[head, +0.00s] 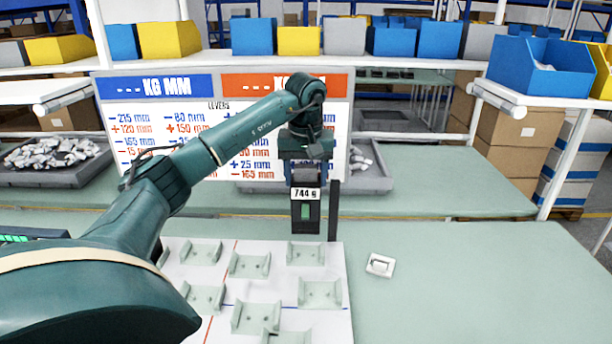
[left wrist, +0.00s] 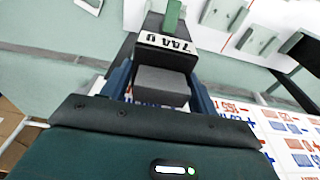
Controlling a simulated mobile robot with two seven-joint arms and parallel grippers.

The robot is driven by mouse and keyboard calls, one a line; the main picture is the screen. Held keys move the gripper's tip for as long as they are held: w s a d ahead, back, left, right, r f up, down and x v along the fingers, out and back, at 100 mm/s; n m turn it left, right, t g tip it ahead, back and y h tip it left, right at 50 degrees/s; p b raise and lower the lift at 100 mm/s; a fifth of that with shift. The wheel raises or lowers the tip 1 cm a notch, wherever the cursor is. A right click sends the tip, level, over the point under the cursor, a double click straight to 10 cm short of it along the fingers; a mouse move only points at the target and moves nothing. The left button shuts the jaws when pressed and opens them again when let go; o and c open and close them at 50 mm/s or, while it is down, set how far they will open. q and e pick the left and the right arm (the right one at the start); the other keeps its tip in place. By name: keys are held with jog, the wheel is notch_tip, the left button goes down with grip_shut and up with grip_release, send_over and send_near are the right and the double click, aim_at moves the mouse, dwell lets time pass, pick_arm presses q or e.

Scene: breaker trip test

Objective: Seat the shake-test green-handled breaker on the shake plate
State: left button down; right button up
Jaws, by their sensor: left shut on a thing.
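My left gripper (head: 305,178) is shut on a dark breaker (head: 297,226) with a green handle (head: 305,211) and a white label reading 744 g. It holds the breaker upright, apparently above the far right part of the white shake plate (head: 225,275). The plate carries several pale green cradles, one of them (head: 305,254) just below the breaker in the picture. In the left wrist view, the breaker (left wrist: 150,24) sits between the gripper's fingers (left wrist: 163,82), with its green handle facing away. My right gripper is in neither view.
A dark upright post (head: 334,210) stands right beside the breaker. A small white switch-like part (head: 380,265) lies right of the plate. A printed board (head: 130,115) with lever figures stands behind, near grey trays (head: 60,178) of parts.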

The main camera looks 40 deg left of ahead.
aim_at(306, 196)
pick_arm(q)
jog(key=shift+r, duration=0.1)
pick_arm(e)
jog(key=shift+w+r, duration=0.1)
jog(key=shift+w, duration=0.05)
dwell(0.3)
pick_arm(q)
jog(key=shift+f+b, duration=0.4)
jog(key=shift+f, duration=0.45)
jog(key=shift+f+b, duration=0.35)
jog(key=shift+f, duration=0.4)
notch_tip(306, 196, down, 2)
jog(key=shift+b, duration=0.45)
jog(key=shift+f, duration=0.3)
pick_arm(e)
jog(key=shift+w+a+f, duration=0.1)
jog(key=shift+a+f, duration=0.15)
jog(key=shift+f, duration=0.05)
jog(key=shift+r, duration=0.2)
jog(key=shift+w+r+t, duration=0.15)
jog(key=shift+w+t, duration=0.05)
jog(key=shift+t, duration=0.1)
